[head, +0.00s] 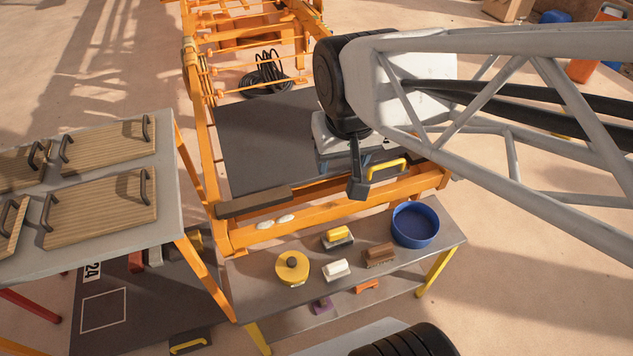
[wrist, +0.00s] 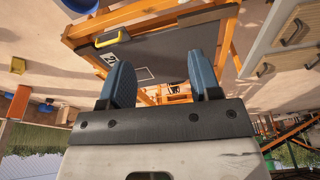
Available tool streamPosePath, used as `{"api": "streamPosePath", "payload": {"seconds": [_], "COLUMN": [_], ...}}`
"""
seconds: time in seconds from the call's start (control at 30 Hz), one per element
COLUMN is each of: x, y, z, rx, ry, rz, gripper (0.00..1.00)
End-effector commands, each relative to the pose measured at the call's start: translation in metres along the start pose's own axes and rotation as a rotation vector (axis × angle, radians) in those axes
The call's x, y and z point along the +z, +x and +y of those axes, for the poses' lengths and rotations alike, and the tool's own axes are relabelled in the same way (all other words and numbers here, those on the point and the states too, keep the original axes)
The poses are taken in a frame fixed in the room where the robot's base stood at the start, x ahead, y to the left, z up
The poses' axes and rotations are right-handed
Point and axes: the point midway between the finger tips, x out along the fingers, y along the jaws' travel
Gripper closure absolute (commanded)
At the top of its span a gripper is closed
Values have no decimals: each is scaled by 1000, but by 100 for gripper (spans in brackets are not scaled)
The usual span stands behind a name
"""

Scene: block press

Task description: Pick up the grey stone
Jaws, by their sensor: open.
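My gripper (head: 357,168) hangs over the near edge of the dark bed of the orange frame. In the wrist view its two blue-padded fingers (wrist: 161,80) stand apart with nothing between them. I cannot make out a clearly grey stone. Two small pale, rounded, stone-like pieces, a left one (head: 265,225) and a right one (head: 286,218), lie near the frame's front beam, left of and below my gripper. A greyish block (head: 154,256) shows in shadow under the left table, too dark to identify.
A grey bench (head: 440,236) holds a blue bowl (head: 414,224), a round yellow lidded piece (head: 292,267), and yellow (head: 339,234), white (head: 336,268) and brown (head: 380,254) blocks. The left table (head: 112,238) carries wooden panels with dark handles. Orange frame bars (head: 330,213) border the bed.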

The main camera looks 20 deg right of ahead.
Motion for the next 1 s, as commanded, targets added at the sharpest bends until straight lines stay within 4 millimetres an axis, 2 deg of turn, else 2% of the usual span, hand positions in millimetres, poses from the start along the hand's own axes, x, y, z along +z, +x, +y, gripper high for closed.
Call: {"api": "streamPosePath", "payload": {"seconds": [0.27, 0.53, 0.77, 1.0], "x": [-41, -76, -95, -100], "y": [59, 134, 206, 286], "z": [6, 16, 28, 41], "rx": [12, 32, 55, 86], "ry": [228, 496, 722, 959], "rz": [-41, -78, -106, -133], "gripper": [43, 43, 43, 43]}}
